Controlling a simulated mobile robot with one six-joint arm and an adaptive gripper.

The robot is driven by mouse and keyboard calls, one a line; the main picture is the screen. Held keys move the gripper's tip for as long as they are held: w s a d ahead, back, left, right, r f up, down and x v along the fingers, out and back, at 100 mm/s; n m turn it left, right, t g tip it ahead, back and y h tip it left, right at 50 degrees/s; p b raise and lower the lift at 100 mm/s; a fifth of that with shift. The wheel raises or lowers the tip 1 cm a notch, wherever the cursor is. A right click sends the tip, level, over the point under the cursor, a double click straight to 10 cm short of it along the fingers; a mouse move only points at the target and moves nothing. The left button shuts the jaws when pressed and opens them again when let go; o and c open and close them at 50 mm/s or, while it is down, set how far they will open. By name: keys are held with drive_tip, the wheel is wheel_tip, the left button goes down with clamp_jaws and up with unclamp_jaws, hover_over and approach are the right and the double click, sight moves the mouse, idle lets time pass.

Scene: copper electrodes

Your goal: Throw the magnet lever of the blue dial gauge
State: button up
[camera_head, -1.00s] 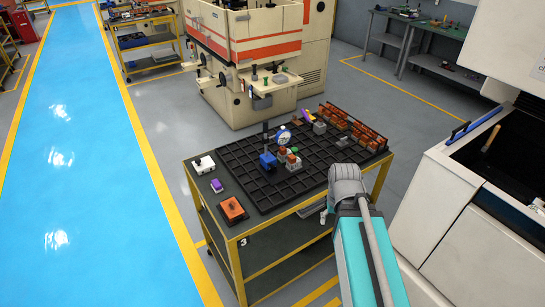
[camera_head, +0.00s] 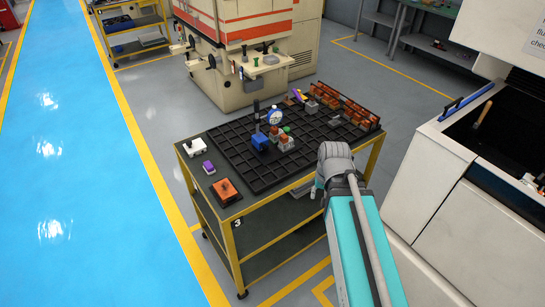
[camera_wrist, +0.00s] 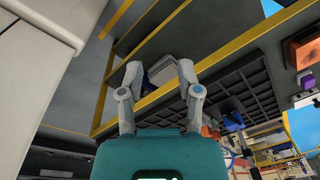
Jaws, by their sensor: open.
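The blue dial gauge stands on the black gridded tray of the cart. In the head view its blue magnet base (camera_head: 260,141) sits left of centre on the tray, with a dark upright post and a round white dial (camera_head: 274,117) above it. The magnet lever is too small to make out. In the wrist view a blue thing on a dark post (camera_wrist: 233,121), likely the gauge, shows right of my gripper. My gripper (camera_wrist: 158,72) is open and empty, its two fingers apart near the cart's yellow edge. In the head view it is mostly hidden behind my arm, at the cart's front right side.
The black gridded tray (camera_head: 240,166) also holds grey blocks with copper electrodes and an orange rack (camera_head: 345,105). A white box (camera_head: 195,147), a purple block (camera_head: 207,167) and an orange block (camera_head: 225,190) lie on the cart's left strip. A white machine (camera_head: 450,190) stands close on the right.

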drive_tip(key=w+a+f+m+t+y+b, duration=0.2)
drive_tip(key=w+a+f+m+b, duration=0.2)
drive_tip(key=w, duration=0.2)
drive_tip(key=m+t+y+b, duration=0.4)
drive_tip(key=m+t+b, duration=0.3)
drive_tip(key=m+b, duration=0.5)
approach(266, 148)
drive_tip(key=s+f, duration=0.1)
drive_tip(key=s, duration=0.2)
drive_tip(key=s+f, duration=0.1)
drive_tip(key=s, duration=0.1)
drive_tip(key=shift+s+d+f, duration=0.1)
drive_tip(key=shift+s+f, duration=0.2)
drive_tip(key=shift+s, duration=0.05)
drive_tip(key=w+m+t+b, duration=0.1)
drive_tip(key=m, duration=0.1)
drive_tip(key=w+a+m+t+b, duration=0.1)
drive_tip(key=w+m+b, duration=0.1)
drive_tip(key=w+m+t+b, duration=0.1)
drive_tip(key=m, duration=0.1)
drive_tip(key=shift+w+a+f+m, duration=0.15)
drive_tip(key=shift+w+f+m, duration=0.05)
drive_tip(key=shift+w+m, duration=0.15)
drive_tip(key=shift+w+r+m+t+b, duration=0.2)
drive_tip(key=shift+w+m+t+b, duration=0.15)
drive_tip(key=shift+m, duration=0.3)
drive_tip(key=shift+b+x, duration=1.05)
drive_tip(key=shift+x, duration=2.65)
